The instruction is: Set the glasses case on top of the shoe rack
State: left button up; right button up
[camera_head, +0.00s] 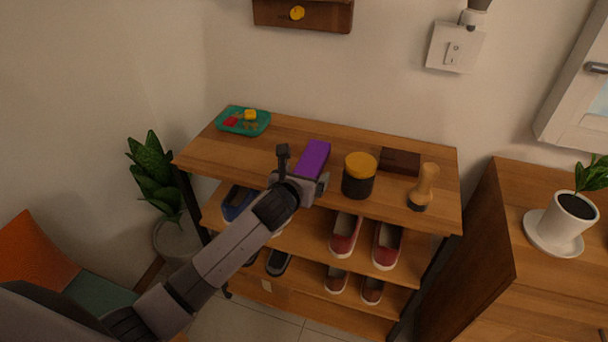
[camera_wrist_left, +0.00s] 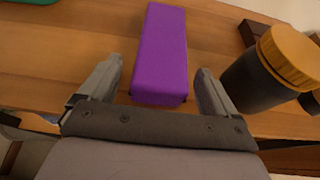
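The purple oblong box (camera_head: 314,157), which looks like the glasses case, lies on the top board of the wooden shoe rack (camera_head: 275,133). In the left wrist view the case (camera_wrist_left: 163,52) points away from me, its near end between my fingers. My left gripper (camera_head: 308,183) is open at the front edge of the top board. Its two fingers stand apart on either side of the case's near end, with a gap on both sides. Whether the case's underside rests fully on the board is hard to tell. My right gripper is not in view.
On the top board are a teal tray (camera_head: 232,131) with small items, a dark jar with a yellow lid (camera_head: 359,175) close right of the case, a dark brown box (camera_head: 400,161) and a wooden-handled brush (camera_head: 425,187). Shoes (camera_head: 345,235) fill the lower shelves. A plant (camera_head: 152,178) stands left.

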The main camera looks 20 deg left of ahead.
pick_arm(q)
jog(key=shift+r, duration=0.1)
jog(key=shift+s+r, duration=0.25)
jog(key=shift+s, duration=0.1)
jog(key=p+v, duration=0.2)
jog(key=v, duration=0.9)
jog(key=s+a+f+n+g+h, duration=0.1)
jog(key=s+f+n, duration=0.7)
jog(key=n, duration=0.9)
jog(key=s+a+f+n+g, duration=0.2)
jog(key=s+f+n, duration=0.7)
jog(key=n, duration=0.8)
jog(key=s, duration=0.3)
jog(key=shift+s+h, duration=0.25)
jog(key=shift+h, duration=0.15)
jog(key=shift+a+r, duration=0.1)
jog(key=shift+r, duration=0.05)
